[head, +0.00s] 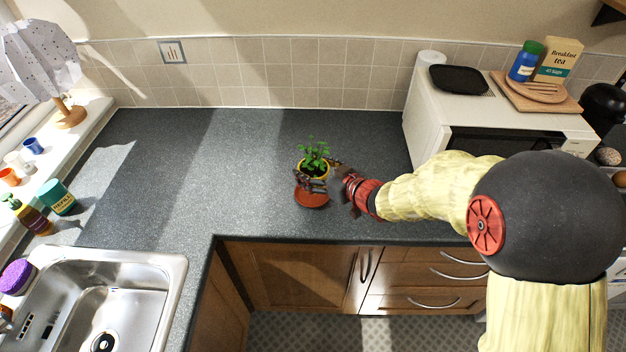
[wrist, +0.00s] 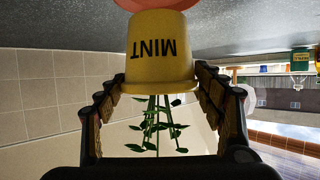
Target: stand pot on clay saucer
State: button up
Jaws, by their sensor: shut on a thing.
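The yellow pot (head: 315,174) holds a leafy green plant. In the wrist view the pot (wrist: 159,62) appears upside down, with MINT written on its side, and stands between the two fingers. My gripper (head: 322,173) is shut on the pot, near its rim. The round clay saucer (head: 311,199) is on the grey worktop, just in front of and below the pot in the head view. In the wrist view the saucer (wrist: 154,4) shows at the top edge beside the pot's base. Whether they touch, I cannot tell.
The worktop (head: 250,150) is clear around the pot. A white microwave (head: 425,120) stands to the right, beyond my arm. A steel sink (head: 120,290) is at the lower left, with a teal tub (head: 57,198) and a soap bottle (head: 28,216) behind it.

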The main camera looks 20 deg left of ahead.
jog(key=shift+w+a+f+b, duration=0.15)
jog(key=shift+f+b, duration=0.25)
jog(key=shift+f, duration=0.55)
jog(key=shift+s+a+f+b, duration=0.15)
jog(key=shift+f+b, duration=0.25)
jog(key=shift+f, duration=0.5)
jog(key=shift+f, duration=0.15)
jog(key=o, duration=1.5)
jog(key=shift+c, duration=0.2)
jog(key=shift+d+r, duration=0.1)
jog(key=shift+r, duration=0.15)
jog(key=p+v, duration=0.3)
jog(key=v, duration=0.9)
